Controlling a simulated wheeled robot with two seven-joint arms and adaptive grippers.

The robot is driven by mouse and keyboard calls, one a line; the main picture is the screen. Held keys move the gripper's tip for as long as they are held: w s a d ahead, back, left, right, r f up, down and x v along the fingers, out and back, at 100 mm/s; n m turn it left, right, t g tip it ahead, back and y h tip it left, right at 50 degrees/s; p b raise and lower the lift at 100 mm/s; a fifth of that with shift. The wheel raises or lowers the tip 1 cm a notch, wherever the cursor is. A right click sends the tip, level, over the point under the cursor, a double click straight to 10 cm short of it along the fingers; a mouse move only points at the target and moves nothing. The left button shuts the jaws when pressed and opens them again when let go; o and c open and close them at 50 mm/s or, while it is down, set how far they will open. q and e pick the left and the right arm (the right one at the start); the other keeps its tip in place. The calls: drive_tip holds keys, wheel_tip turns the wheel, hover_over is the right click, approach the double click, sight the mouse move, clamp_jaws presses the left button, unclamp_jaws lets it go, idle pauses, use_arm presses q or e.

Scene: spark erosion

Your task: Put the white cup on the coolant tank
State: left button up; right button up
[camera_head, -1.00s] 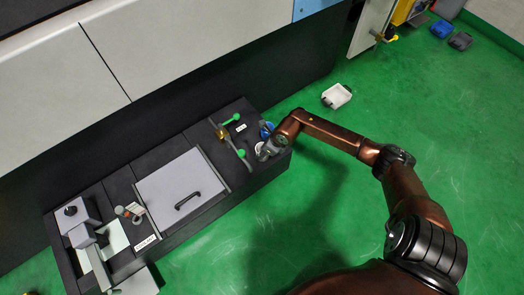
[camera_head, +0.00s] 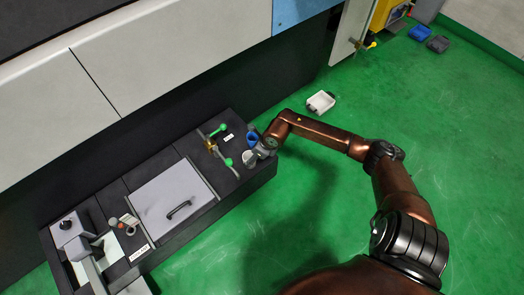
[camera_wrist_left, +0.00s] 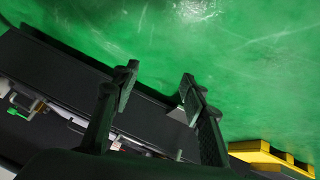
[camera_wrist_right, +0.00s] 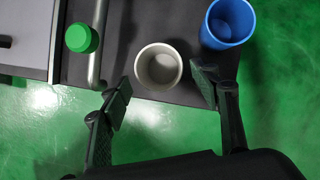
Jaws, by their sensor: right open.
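The white cup (camera_head: 249,158) stands upright on the dark top of the coolant tank (camera_head: 240,194), near its right end. The right wrist view shows the cup (camera_wrist_right: 158,67) from above, empty, close to the tank edge. My right gripper (camera_head: 264,151) is beside the cup. In the right wrist view, its open fingers (camera_wrist_right: 163,88) are spread either side of the cup's near part, with gaps and no visible contact. My left gripper (camera_wrist_left: 157,85) shows only in its own wrist view, open and empty, with dark machine parts and green floor beyond.
A blue cup (camera_head: 253,140) stands close behind the white one, near the right finger. A green knob (camera_wrist_right: 81,38) and a metal pipe (camera_wrist_right: 97,45) are left of the white cup. A white bin (camera_head: 321,101) sits on the floor.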

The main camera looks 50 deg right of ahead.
use_arm(q)
drive_tip(key=r+p, duration=0.1)
drive_tip(key=s+r+g, duration=0.1)
drive_tip(key=r, duration=0.1)
drive_tip(key=s+r+g+p, duration=0.1)
drive_tip(key=r, duration=0.1)
drive_tip(key=shift+p, duration=0.35)
use_arm(e)
drive_tip(key=v, duration=0.6)
drive_tip(key=shift+s, duration=0.1)
